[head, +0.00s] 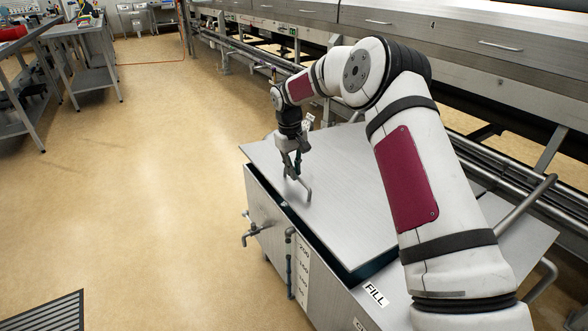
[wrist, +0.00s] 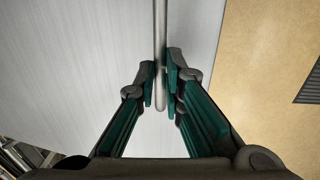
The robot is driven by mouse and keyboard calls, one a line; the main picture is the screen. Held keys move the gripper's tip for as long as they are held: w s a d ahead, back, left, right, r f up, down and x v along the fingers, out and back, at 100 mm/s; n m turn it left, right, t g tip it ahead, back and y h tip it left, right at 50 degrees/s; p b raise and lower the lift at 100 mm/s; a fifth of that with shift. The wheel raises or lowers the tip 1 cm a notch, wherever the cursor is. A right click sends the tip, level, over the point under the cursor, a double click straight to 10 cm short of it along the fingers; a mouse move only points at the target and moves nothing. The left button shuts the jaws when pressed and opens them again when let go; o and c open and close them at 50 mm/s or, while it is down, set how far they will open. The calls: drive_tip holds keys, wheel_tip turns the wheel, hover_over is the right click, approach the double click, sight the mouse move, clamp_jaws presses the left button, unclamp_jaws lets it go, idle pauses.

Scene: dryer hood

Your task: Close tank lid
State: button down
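The tank (head: 268,222) is a grey metal box with a flat brushed-metal lid (head: 345,205) over its top. The lid sits slightly raised at the near-left edge, where a dark gap shows between it and the tank. A bent bar handle (head: 306,189) is on the lid near its left edge. My gripper (head: 292,172) is at this handle. In the wrist view, the fingers (wrist: 160,78) close in on both sides of the handle bar (wrist: 160,25), with the lid (wrist: 70,60) behind. My arm hides part of the lid's right side.
A small tap (head: 252,231) and a pipe (head: 289,265) stick out from the tank's left side. A fixed panel labelled FILL (head: 375,294) lies nearest me. Long machinery with rails (head: 500,170) runs behind the tank. Open floor (head: 150,170) lies to the left.

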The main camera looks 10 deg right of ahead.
sight(291, 186)
drive_tip(key=shift+h, duration=0.6)
drive_tip(key=f+b, duration=0.1)
drive_tip(key=f, duration=0.1)
drive_tip(key=f+b, duration=0.1)
drive_tip(key=f, duration=0.1)
drive_tip(key=a+f+b, duration=0.1)
drive_tip(key=f, duration=0.1)
drive_tip(key=shift+s+f, duration=0.1)
drive_tip(key=shift+f, duration=0.25)
drive_tip(key=shift+s+a+f, duration=0.1)
drive_tip(key=shift+s+f, duration=0.05)
drive_tip(key=shift+f, duration=0.45)
drive_tip(key=c, duration=1.7)
unclamp_jaws()
drive_tip(key=shift+f, duration=0.15)
drive_tip(key=shift+r, duration=0.4)
drive_tip(key=r, duration=0.3)
drive_tip(key=a+r, duration=0.1)
drive_tip(key=r, duration=0.3)
drive_tip(key=a+r, duration=0.1)
drive_tip(key=r, duration=0.3)
drive_tip(key=shift+s+a+r, duration=0.1)
drive_tip(key=shift+s+a, duration=0.15)
drive_tip(key=shift+s, duration=0.1)
